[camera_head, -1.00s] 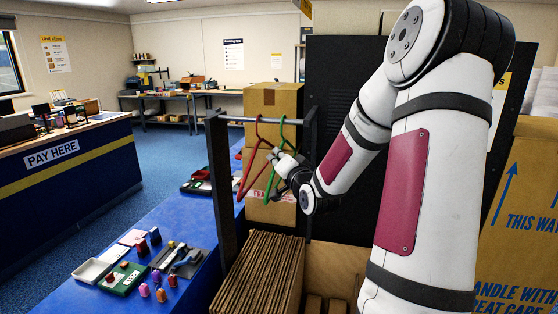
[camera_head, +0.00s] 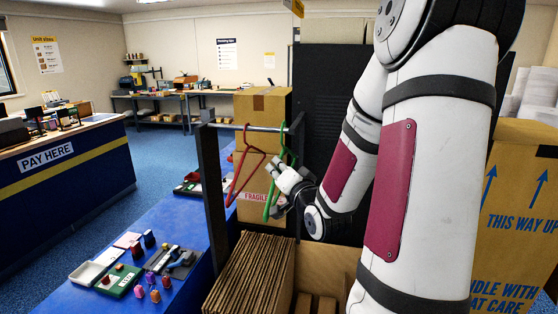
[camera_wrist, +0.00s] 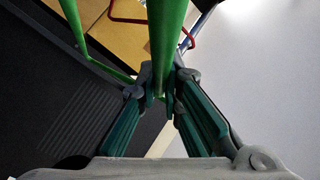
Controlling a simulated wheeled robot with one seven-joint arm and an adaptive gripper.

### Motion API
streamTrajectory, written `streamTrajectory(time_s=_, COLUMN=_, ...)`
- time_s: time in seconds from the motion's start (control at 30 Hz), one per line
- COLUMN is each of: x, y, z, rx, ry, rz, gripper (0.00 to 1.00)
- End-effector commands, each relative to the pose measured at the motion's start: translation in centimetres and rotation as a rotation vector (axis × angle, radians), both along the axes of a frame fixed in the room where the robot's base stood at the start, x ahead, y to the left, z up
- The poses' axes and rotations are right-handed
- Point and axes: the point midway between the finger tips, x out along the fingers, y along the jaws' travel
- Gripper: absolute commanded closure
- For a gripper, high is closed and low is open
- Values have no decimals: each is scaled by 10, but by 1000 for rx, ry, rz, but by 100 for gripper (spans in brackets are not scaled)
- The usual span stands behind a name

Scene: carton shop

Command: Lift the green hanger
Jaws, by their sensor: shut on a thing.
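The green hanger (camera_head: 267,207) is at the right end of a metal rail in the head view, its hook end up at the rail. Whether the hook rests on the rail or is just clear of it is too small to tell. My gripper (camera_head: 277,172) is shut on the hanger's side bar. In the wrist view the green hanger (camera_wrist: 167,40) runs down between the fingers of my gripper (camera_wrist: 160,98), which close around the bar. A red hanger (camera_head: 233,192) hangs left of the green one.
The rail (camera_head: 250,128) spans two dark posts (camera_head: 213,190). Stacked cartons (camera_head: 262,105) stand close behind. Flat cardboard sheets (camera_head: 250,270) stand below. A blue table (camera_head: 190,225) with small items lies to the left, and a large carton (camera_head: 520,210) at right.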

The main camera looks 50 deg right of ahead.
Motion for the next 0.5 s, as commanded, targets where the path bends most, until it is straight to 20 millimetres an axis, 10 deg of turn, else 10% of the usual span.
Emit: streamTrajectory(time_s=0.5, x=-57, y=23, z=2, rx=3, ry=6, rz=-1, gripper=100)
